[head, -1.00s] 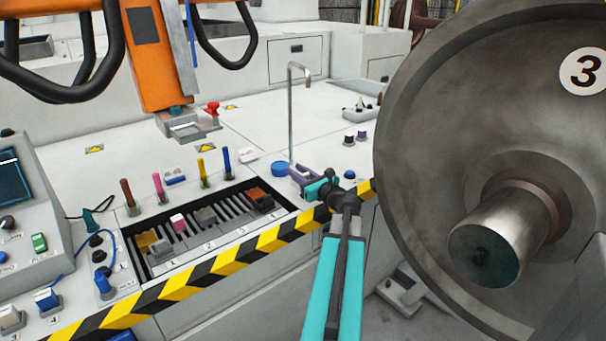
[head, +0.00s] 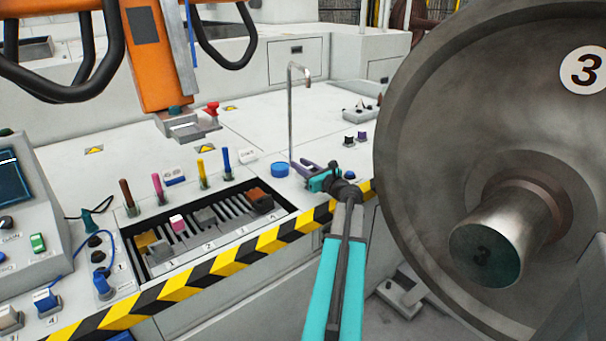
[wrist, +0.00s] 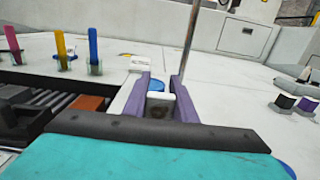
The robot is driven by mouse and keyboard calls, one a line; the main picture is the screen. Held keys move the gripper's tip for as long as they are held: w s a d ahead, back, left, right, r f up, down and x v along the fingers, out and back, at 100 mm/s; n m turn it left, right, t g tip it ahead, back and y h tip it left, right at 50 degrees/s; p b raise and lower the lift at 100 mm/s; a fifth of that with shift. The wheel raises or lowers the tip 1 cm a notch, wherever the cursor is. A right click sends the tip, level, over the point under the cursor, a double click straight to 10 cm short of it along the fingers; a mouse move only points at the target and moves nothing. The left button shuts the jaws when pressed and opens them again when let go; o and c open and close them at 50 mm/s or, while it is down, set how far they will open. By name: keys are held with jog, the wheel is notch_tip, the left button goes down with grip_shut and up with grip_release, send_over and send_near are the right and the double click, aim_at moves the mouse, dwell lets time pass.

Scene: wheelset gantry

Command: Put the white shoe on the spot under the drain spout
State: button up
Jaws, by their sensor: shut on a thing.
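My gripper (head: 310,169) has purple fingers and reaches over the white deck just right of the drain spout's thin upright pipe (head: 290,125). In the wrist view the gripper (wrist: 159,82) is shut on the white shoe (wrist: 158,100), a small pale block between its fingers. I cannot make out the shoe in the head view. The spout's bent tip is high above the fingers. A round blue disc (head: 279,169) lies left of the fingers; it also shows beyond the shoe in the wrist view (wrist: 156,84). I cannot tell whether the shoe touches the deck.
A slotted tray (head: 160,266) with several coloured blocks lies left of my gripper, behind a yellow-black striped edge (head: 265,247). Coloured pegs stand behind it. A large wheel (head: 420,110) rises close on the right. Two small dark knobs (head: 349,139) stand beyond the gripper.

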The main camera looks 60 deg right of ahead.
jog(key=shift+f, duration=0.15)
jog(key=shift+f+b, duration=1.45)
jog(key=shift+f, duration=0.2)
jog(key=shift+f, duration=0.15)
jog(key=o, duration=1.1)
jog(key=shift+r, duration=0.2)
jog(key=shift+s, duration=0.1)
jog(key=v, duration=1.1)
jog(key=shift+s+a, duration=0.2)
jog(key=shift+s, duration=0.15)
